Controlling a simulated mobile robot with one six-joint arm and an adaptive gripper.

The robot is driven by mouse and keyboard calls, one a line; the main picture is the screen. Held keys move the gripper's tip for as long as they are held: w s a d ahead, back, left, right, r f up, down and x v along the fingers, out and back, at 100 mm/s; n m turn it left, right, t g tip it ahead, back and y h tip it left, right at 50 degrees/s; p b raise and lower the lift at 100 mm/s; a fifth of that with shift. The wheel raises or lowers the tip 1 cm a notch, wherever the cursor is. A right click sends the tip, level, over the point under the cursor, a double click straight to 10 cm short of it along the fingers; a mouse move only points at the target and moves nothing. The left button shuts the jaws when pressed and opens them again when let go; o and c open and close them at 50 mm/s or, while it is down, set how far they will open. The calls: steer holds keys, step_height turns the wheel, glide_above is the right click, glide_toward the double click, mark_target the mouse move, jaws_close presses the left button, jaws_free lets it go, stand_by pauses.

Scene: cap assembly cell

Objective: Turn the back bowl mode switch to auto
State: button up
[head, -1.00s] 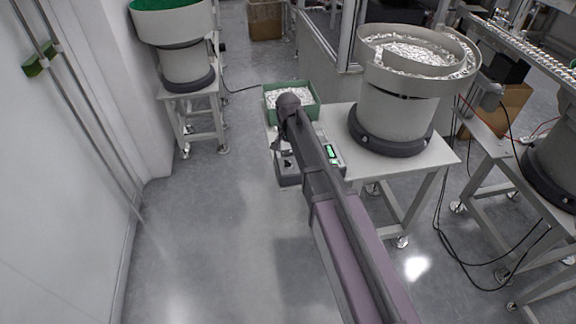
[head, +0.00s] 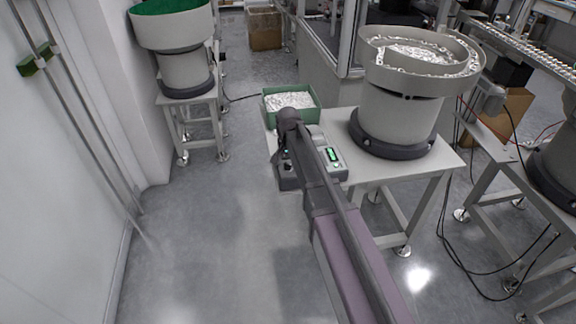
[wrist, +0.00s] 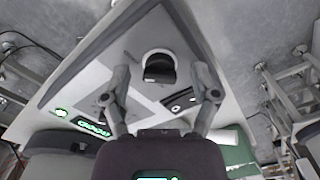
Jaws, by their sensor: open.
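The mode switch is a round black knob (wrist: 160,68) in a pale ring on the control box's sloping panel, seen in the wrist view. My gripper (wrist: 162,80) is open, with one finger on each side of the knob in the picture. I cannot tell whether either finger touches it. The control box (head: 336,166) stands on the table beside the right-hand bowl feeder (head: 400,115) in the head view. My arm hides part of the box, the knob and the fingers there. The knob's setting cannot be read.
A lit green display (wrist: 92,127) and a small black rocker switch (wrist: 180,101) are on the panel. A green bin (head: 312,113) of shiny parts sits behind the box on the table (head: 425,160). Another bowl feeder (head: 185,70) stands back left. The floor left of the table is clear.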

jaws_close()
stand_by(0.5)
steer(key=n, duration=1.3)
steer(key=shift+s, duration=0.1)
steer(key=shift+n, duration=2.5)
